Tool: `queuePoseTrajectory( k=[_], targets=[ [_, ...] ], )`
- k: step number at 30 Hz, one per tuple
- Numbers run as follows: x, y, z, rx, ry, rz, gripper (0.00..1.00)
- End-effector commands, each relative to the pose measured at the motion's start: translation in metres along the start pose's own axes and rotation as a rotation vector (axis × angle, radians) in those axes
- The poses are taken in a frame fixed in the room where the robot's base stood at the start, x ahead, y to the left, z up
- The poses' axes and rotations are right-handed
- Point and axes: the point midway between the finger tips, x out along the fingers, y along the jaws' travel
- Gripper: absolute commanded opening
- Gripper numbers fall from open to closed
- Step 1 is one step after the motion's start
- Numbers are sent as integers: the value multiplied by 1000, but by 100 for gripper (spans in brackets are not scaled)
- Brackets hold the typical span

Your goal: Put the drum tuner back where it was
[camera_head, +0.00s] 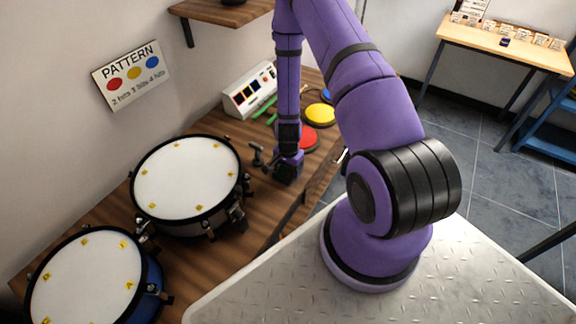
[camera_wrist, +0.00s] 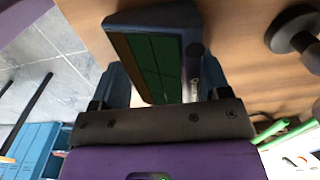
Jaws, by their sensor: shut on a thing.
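In the wrist view, my gripper (camera_wrist: 160,82) is shut on a dark blue, box-like thing with a green gridded face, most likely the drum tuner (camera_wrist: 155,65). A grey cylindrical part runs along its right side. In the head view, my gripper (camera_head: 287,168) points down, low over the wooden bench, right of the white-headed drum (camera_head: 186,178). The held thing is hardly visible there, hidden by the gripper and too dark to make out.
A second drum (camera_head: 88,280) stands at the lower left. A dark T-shaped piece (camera_head: 258,156) is close beside my gripper. Behind are a red pad (camera_head: 303,138), a yellow pad (camera_head: 320,115), green sticks (camera_head: 264,107) and a white panel box (camera_head: 250,90). A labelled desk (camera_head: 490,38) stands far right.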

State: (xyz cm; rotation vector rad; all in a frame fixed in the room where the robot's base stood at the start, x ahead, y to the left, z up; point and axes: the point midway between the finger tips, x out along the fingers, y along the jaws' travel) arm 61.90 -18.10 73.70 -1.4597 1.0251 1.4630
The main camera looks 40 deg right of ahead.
Motion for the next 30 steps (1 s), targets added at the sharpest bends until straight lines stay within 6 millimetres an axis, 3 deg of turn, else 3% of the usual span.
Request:
queuePoseTrajectory(
  k=[3,13,14,17,30],
  targets=[
    [9,2,5,0,-1,0,43],
    [11,2,5,0,0,-1,43],
    [12,2,5,0,0,-1,72],
    [11,2,5,0,0,-1,95],
    [2,1,4,0,2,-2,95]
  ],
)
